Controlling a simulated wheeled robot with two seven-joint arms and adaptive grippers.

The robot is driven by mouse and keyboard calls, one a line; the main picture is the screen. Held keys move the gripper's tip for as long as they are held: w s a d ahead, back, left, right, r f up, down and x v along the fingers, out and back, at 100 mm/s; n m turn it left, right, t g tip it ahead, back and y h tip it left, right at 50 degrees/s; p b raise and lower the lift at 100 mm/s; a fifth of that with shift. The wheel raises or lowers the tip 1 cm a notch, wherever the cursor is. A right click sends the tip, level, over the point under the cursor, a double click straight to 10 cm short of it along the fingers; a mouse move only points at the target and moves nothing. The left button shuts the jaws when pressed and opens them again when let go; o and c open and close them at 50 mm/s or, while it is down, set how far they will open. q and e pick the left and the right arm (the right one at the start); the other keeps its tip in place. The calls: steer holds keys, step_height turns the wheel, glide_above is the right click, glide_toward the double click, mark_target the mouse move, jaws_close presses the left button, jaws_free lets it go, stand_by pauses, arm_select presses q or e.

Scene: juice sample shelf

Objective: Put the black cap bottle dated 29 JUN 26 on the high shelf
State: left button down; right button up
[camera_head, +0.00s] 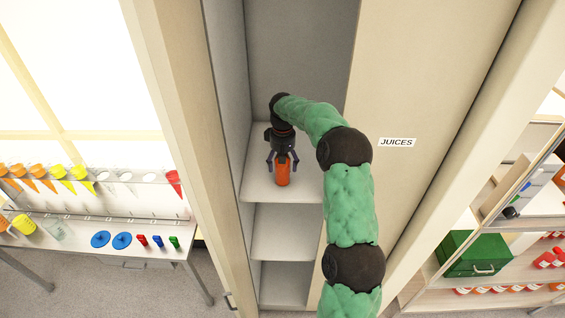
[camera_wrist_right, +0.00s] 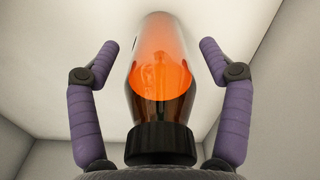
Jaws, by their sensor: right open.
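An amber bottle (camera_head: 283,175) with orange juice stands on the uppermost visible board of the cupboard, the high shelf (camera_head: 256,188). Its black cap (camera_wrist_right: 160,143) shows in the right wrist view, close to my palm; the orange body (camera_wrist_right: 160,68) extends away toward the pale board. My right gripper (camera_head: 283,160) is open around the bottle from above. In the wrist view its two purple fingers stand on either side with clear gaps, not touching the glass. No date is readable on the bottle. My left gripper is out of view.
Two lower shelf boards (camera_head: 282,237) look empty. The cupboard's side walls and a door panel with a JUICES label (camera_head: 397,142) flank my right arm. A bench (camera_head: 120,225) with funnels and small coloured items is at left; a green box (camera_head: 474,254) is at right.

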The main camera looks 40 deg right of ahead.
step_height(320, 180, up, 12)
steer(key=shift+r+b, duration=0.2)
steer(key=shift+b, duration=0.25)
stand_by(0.4)
